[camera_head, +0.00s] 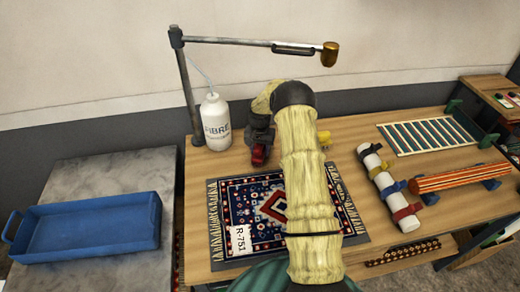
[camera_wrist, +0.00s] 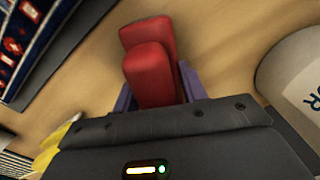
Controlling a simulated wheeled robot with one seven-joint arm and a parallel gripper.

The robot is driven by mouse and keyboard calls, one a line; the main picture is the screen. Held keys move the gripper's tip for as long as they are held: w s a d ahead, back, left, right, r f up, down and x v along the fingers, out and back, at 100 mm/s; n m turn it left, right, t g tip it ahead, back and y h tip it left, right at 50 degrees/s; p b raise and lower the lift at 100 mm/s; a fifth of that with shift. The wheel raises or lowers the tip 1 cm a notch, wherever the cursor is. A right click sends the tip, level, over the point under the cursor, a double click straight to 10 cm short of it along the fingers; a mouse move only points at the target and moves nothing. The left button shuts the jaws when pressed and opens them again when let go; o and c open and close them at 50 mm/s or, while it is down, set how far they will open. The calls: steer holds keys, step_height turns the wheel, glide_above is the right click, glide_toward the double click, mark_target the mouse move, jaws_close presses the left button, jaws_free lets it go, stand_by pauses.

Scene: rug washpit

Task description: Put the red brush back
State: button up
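The red brush (camera_wrist: 152,75) shows in the wrist view as two rounded red blocks, one partly behind the other. My gripper (camera_wrist: 157,85) has its purple fingers on either side of the nearer block, seemingly touching it. In the head view my gripper (camera_head: 259,150) is low over the table's back left, with a bit of red at its tips. My arm hides part of the rug and table. Bristles cannot be made out, nor whether the brush touches the table.
A white bottle (camera_head: 214,122) stands close left of my gripper, beside the lamp post (camera_head: 188,90). A patterned rug (camera_head: 240,205) lies in front. A yellow item (camera_head: 324,138) is right of my arm. A strapped white roll (camera_head: 388,190) lies right; a blue tray (camera_head: 90,228) sits left.

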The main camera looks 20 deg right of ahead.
steer(key=o, duration=0.3)
steer(key=shift+o, duration=0.2)
steer(key=shift+r, duration=0.1)
step_height(320, 180, up, 12)
steer(key=shift+r+b, duration=0.1)
steer(key=shift+b, duration=0.9)
